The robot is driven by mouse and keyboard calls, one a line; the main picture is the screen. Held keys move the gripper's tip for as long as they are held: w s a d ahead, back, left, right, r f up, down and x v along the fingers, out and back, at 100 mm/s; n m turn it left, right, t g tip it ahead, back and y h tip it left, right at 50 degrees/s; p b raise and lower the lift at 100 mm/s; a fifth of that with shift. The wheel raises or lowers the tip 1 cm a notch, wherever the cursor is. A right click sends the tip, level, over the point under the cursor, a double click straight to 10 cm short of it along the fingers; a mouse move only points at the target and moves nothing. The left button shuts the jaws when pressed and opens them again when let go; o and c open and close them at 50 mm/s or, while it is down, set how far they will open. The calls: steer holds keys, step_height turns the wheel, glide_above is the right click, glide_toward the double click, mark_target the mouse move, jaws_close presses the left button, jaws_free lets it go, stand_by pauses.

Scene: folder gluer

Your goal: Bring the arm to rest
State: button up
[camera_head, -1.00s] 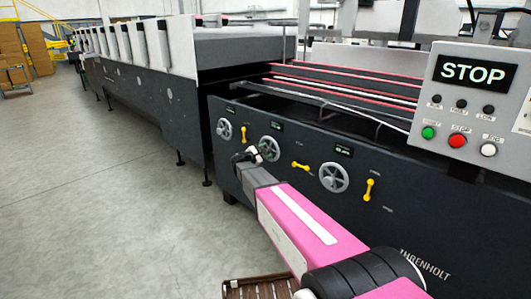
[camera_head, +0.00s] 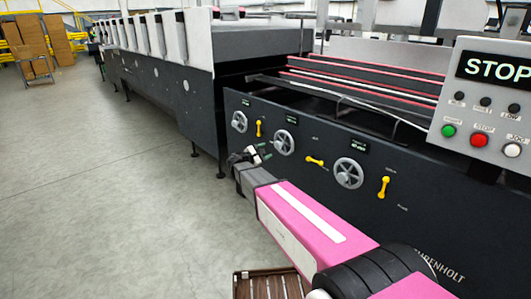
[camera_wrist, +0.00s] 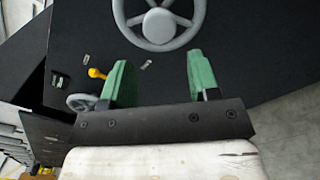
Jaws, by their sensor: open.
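My gripper (camera_head: 250,155) is at the end of my pink arm, in front of the machine's dark side panel, left of the middle handwheel (camera_head: 284,142). In the wrist view its two green fingers (camera_wrist: 160,84) stand apart with nothing between them. A grey handwheel (camera_wrist: 160,24) shows just beyond the fingertips in that view, apart from them. The folder gluer's panel (camera_head: 310,185) also carries a left handwheel (camera_head: 239,121), a right handwheel (camera_head: 348,173) and yellow levers, one of them (camera_head: 315,161) near level.
A control box (camera_head: 487,105) with a STOP display and green, red and white buttons stands at the right. A brown slatted crate (camera_head: 270,285) is at the bottom. Open grey floor (camera_head: 110,190) lies to the left. Stacked cartons (camera_head: 45,45) stand far back.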

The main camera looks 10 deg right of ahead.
steer(key=shift+d, duration=0.1)
steer(key=s+d+f+m+g+y, duration=0.3)
steer(key=s+d+f+m+g, duration=0.15)
steer(key=s, duration=0.35)
steer(key=s+d+f+m+g+y, duration=0.2)
steer(key=s+d+f+m+g, duration=0.15)
steer(key=s+d+f, duration=0.35)
steer(key=s+a+f+m+g+y, duration=0.1)
steer(key=s+a+m+g+y, duration=0.1)
steer(key=s+m+y, duration=0.7)
steer(key=s+a, duration=0.1)
steer(key=s, duration=0.6)
steer(key=shift+s+a+g+y, duration=0.3)
